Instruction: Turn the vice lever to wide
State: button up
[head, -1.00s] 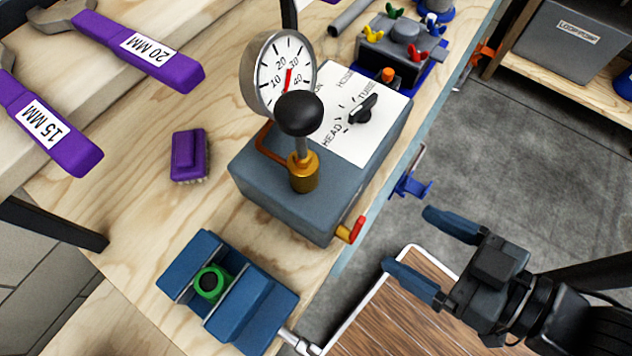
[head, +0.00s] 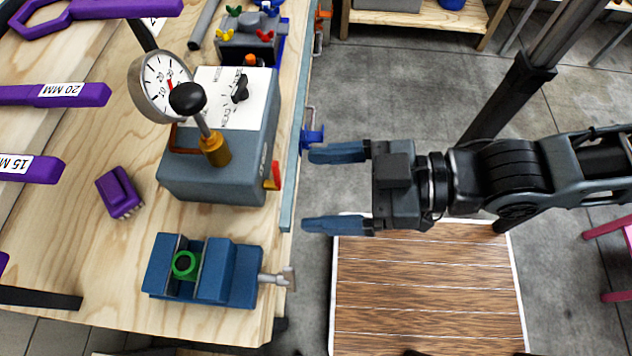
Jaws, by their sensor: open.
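A blue vice (head: 222,270) sits on the near end of the wooden bench, with a green ring (head: 185,264) between its jaws. Its grey metal lever (head: 280,279) sticks out on the right side, at the bench's right edge. My gripper (head: 334,189) is open and empty, its blue fingers pointing left. It is right of the bench edge, above and to the right of the lever in the picture, and apart from it. No markings for lever positions can be made out.
A grey pump box (head: 222,175) with a gauge (head: 160,85), black-knobbed handle and red-tipped valve (head: 273,173) stands behind the vice. A blue clamp (head: 313,136) hangs at the bench edge near my upper finger. A purple brush (head: 119,192) lies left. A wooden platform (head: 430,290) lies below right.

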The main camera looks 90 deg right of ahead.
aim_at(286, 278)
jog(key=k+j, duration=0.45)
jog(key=k+u, duration=0.25)
jog(key=k+j+u, duration=0.3)
jog(key=k, duration=0.15)
jog(key=l, duration=0.1)
